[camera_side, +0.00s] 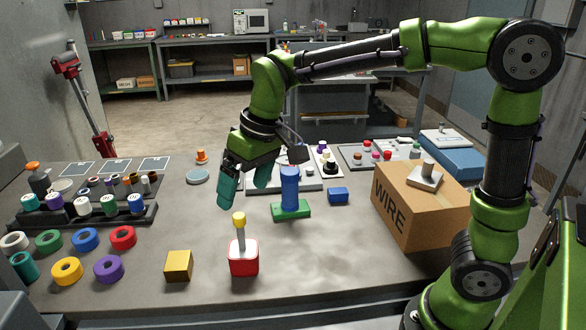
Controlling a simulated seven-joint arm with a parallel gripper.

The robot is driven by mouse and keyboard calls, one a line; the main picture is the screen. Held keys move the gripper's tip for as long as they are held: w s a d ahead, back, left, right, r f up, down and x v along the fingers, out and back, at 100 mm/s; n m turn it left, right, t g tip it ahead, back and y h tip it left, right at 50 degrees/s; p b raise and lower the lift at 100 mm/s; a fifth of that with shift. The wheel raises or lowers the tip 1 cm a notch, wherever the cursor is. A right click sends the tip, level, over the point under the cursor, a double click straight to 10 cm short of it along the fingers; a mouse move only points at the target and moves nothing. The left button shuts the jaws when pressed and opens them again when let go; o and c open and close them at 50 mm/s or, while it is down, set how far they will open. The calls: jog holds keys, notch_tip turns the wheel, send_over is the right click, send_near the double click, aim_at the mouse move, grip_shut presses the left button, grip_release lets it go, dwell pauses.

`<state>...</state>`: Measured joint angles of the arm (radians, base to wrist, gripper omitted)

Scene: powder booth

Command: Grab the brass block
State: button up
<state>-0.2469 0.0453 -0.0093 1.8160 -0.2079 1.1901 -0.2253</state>
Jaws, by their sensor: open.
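The brass block (178,265) is a small golden-yellow block. It sits flat on the grey table near the front edge, left of a red base with a yellow-topped post. My gripper (244,192) has teal fingers and is open and empty. It hangs above the table, farther back and to the right of the brass block, apart from it. Nothing covers the brass block in this view.
The red base (243,258) with its upright post stands just right of the block. A blue cylinder (290,188) stands on a green base. Several coloured rings (67,270) lie at the left. A cardboard box (415,212) stands at the right.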

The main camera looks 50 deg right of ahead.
aim_at(177, 260)
jog(key=shift+w+a+f+n+g+h, duration=1.05)
jog(key=shift+w+a+n, duration=2.95)
jog(key=shift+w+a, duration=1.5)
jog(key=shift+g, duration=0.25)
jog(key=f, duration=1.6)
jog(key=shift+w+d+f, duration=0.25)
jog(key=shift+w+f, duration=0.05)
jog(key=shift+w, duration=0.1)
jog(key=shift+c, duration=0.4)
jog(key=shift+r, duration=0.1)
jog(key=c, duration=1.2)
